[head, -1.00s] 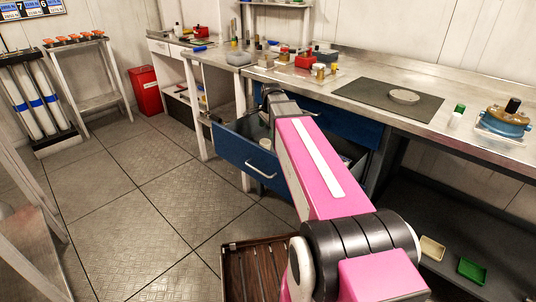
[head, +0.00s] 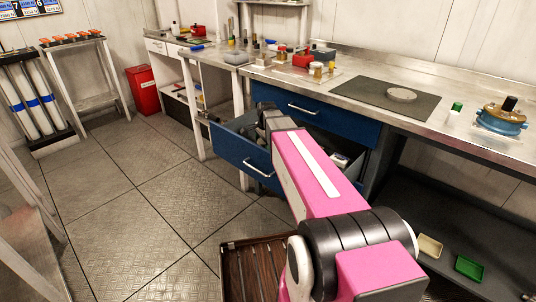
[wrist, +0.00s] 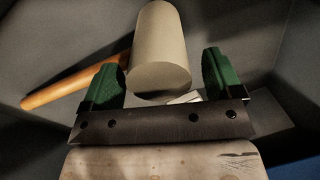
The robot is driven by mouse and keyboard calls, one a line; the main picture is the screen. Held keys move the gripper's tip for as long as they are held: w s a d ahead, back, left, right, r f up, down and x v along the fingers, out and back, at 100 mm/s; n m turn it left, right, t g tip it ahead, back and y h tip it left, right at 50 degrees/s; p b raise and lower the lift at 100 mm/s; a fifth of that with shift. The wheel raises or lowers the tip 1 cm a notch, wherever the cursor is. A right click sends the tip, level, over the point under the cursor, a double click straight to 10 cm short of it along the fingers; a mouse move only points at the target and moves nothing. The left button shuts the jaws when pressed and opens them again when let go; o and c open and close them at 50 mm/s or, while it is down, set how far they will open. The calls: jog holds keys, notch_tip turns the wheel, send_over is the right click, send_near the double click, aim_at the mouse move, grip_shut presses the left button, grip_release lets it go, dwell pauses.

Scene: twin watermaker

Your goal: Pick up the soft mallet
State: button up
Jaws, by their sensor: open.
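The soft mallet shows in the wrist view, with a pale cylindrical head (wrist: 162,50) and an orange-brown wooden handle (wrist: 68,79) running off to the left. It lies inside the open blue drawer (head: 236,152) of the bench. My gripper (wrist: 168,84) is open, with its two green fingers on either side of the lower end of the mallet head. I cannot tell whether the fingers touch it. In the head view my arm hides the gripper's fingertips and most of the drawer's inside.
Another blue drawer (head: 310,106) above is shut. The metal bench top (head: 350,70) holds several small items and a dark mat (head: 372,97). A small white object (wrist: 184,98) lies behind the gripper in the drawer. The drawer's grey walls stand close around the gripper.

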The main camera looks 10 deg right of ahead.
jog(key=c, duration=1.4)
jog(key=shift+o, duration=0.2)
jog(key=shift+r, duration=5.05)
